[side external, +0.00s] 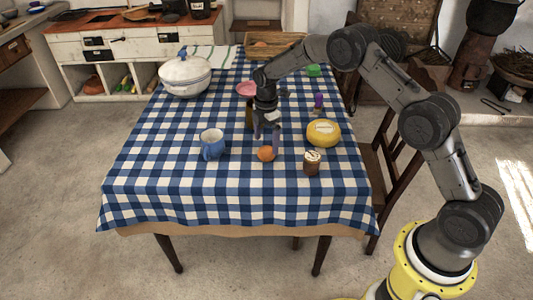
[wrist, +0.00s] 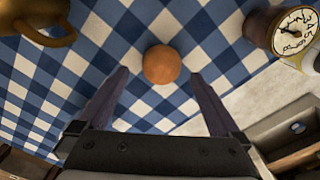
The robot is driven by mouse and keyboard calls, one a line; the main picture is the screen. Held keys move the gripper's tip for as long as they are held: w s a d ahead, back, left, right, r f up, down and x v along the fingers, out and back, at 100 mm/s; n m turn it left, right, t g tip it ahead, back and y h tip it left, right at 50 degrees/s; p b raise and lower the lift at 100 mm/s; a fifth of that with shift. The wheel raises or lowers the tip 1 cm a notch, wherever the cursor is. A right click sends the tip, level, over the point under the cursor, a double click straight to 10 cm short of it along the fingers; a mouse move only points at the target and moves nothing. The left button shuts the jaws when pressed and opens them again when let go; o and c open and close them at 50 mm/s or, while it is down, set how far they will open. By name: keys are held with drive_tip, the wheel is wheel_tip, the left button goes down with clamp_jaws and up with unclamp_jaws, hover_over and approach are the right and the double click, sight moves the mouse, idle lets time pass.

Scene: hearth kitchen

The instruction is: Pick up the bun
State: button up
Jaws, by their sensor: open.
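A small round orange-brown thing (side external: 265,153), which I take to be the bun, sits on the blue and white checked tablecloth (side external: 200,190) towards the front of the table. In the wrist view the bun (wrist: 161,64) lies beyond the fingertips, roughly centred between them, with cloth visible around it. My gripper (side external: 267,134) points down just behind and above the bun in the side view. Its two fingers are apart and empty, as the wrist view also shows (wrist: 159,74). The bun is fully visible in both views.
A blue mug (side external: 212,144) stands left of the bun. The front cloth is clear.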

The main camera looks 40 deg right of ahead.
sight(266, 148)
wheel_tip(266, 148, down, 4)
drive_tip(key=shift+s+f, duration=0.1)
drive_tip(key=shift+f, duration=0.05)
drive_tip(key=shift+c, duration=0.2)
drive_tip(key=c, duration=0.7)
